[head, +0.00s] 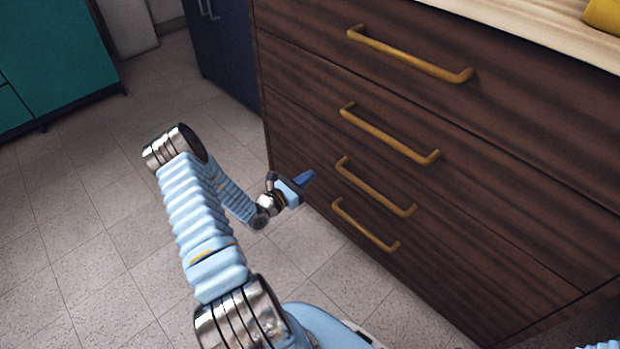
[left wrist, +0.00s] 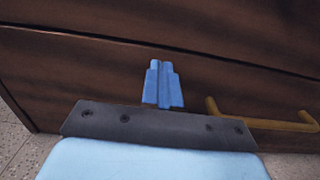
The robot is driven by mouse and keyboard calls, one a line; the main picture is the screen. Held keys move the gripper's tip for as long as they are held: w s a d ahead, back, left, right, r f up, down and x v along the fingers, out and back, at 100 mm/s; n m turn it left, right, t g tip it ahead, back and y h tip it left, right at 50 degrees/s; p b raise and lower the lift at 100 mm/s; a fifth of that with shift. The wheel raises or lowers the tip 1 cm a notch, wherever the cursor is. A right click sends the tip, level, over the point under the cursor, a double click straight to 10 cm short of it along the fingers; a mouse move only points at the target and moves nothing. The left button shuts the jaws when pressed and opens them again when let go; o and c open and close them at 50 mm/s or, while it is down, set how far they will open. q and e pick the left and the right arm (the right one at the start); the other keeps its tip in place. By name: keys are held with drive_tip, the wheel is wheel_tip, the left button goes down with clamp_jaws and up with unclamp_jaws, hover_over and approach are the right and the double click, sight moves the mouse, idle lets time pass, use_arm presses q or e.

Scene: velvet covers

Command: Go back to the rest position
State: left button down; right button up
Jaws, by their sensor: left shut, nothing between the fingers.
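My left gripper (head: 304,179) is in the head view, low beside the left edge of the dark wooden drawer cabinet (head: 480,200). Its blue fingers are together and empty. In the left wrist view, the shut fingers (left wrist: 163,84) point at the dark drawer fronts (left wrist: 230,90), with a brass handle (left wrist: 265,124) to their right. I cannot tell whether the fingertips touch the wood. My right gripper does not show; only a small bit of pale blue ribbed arm is at the head view's bottom right corner.
The cabinet's drawers look closed, with brass handles, the lowest (head: 365,228) right of my gripper. A light wooden countertop (head: 530,30) with a yellow object (head: 603,15) is above. A teal cabinet (head: 55,55) and a dark blue one (head: 222,45) stand behind. The tiled floor (head: 80,230) at left is clear.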

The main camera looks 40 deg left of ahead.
use_arm(q)
drive_tip(key=s+a, duration=0.1)
drive_tip(key=s, duration=1)
drive_tip(key=shift+p, duration=0.45)
drive_tip(key=s+d+m+g+h+p, duration=0.2)
drive_tip(key=d+m+g+h, duration=0.4)
drive_tip(key=d, duration=0.7)
drive_tip(key=s+d+m+g+h+p, duration=0.15)
drive_tip(key=d+m+g+h, duration=0.45)
drive_tip(key=d, duration=0.7)
drive_tip(key=s+d+f+m+g+y+p, duration=0.2)
drive_tip(key=s+d+m+g+y+p, duration=0.4)
drive_tip(key=m, duration=0.9)
drive_tip(key=d+r+m+y, duration=0.1)
drive_tip(key=m, duration=0.1)
drive_tip(key=w+d+r+m+y, duration=0.1)
drive_tip(key=m, duration=0.1)
drive_tip(key=w+d+r+m+y, duration=0.1)
drive_tip(key=m, duration=0.1)
drive_tip(key=shift+w+d+t+b, duration=0.25)
drive_tip(key=shift+d+t+b, duration=0.1)
drive_tip(key=shift+d+t, duration=0.05)
